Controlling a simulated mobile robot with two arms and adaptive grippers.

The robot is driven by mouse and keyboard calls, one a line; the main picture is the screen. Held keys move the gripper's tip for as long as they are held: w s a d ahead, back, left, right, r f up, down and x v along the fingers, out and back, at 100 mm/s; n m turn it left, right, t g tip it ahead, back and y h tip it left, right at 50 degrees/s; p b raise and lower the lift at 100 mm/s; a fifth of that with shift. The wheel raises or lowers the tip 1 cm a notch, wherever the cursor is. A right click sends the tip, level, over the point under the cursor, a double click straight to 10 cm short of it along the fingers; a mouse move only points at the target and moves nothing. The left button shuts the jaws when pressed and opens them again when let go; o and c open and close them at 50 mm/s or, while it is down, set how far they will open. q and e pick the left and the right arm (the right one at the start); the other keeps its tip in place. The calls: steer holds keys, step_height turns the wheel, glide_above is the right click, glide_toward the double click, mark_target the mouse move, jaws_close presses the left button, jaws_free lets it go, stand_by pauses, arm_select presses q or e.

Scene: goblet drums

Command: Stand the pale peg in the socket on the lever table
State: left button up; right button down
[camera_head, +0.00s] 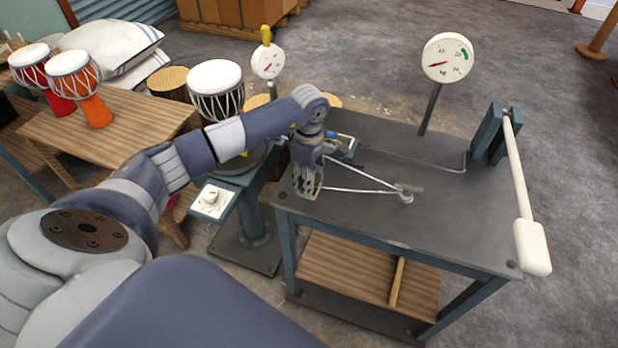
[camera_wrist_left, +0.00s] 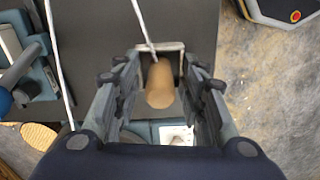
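The lever table (camera_head: 430,215) is a dark-topped bench at the right, with a white-handled lever (camera_head: 518,180) at its far right side. My left gripper (camera_head: 307,190) points down at the table's left end. In the left wrist view the pale peg (camera_wrist_left: 160,87), a tan cylinder, lies between the fingers of my left gripper (camera_wrist_left: 163,68). Gaps show on both sides of it, so the gripper looks open around it. A pale-edged grey bracket is at the peg's far end; I cannot tell whether it is the socket. The gripper hides the peg in the head view. My right gripper is out of view.
Thin pale rods run from a small hub (camera_head: 405,193) toward my left gripper. A round dial (camera_head: 447,58) stands behind the table. A small white dial box (camera_head: 212,201) is close on the left. Drums (camera_head: 80,78) stand on a wooden table (camera_head: 110,130) farther left.

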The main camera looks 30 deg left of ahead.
arm_select(q)
steer(key=shift+r+p, duration=0.25)
steer(key=shift+p, duration=0.05)
step_height(320, 180, up, 11)
steer(key=b, duration=0.2)
steer(key=shift+f+b, duration=0.2)
steer(key=shift+b, duration=0.1)
steer(key=shift+r, duration=0.65)
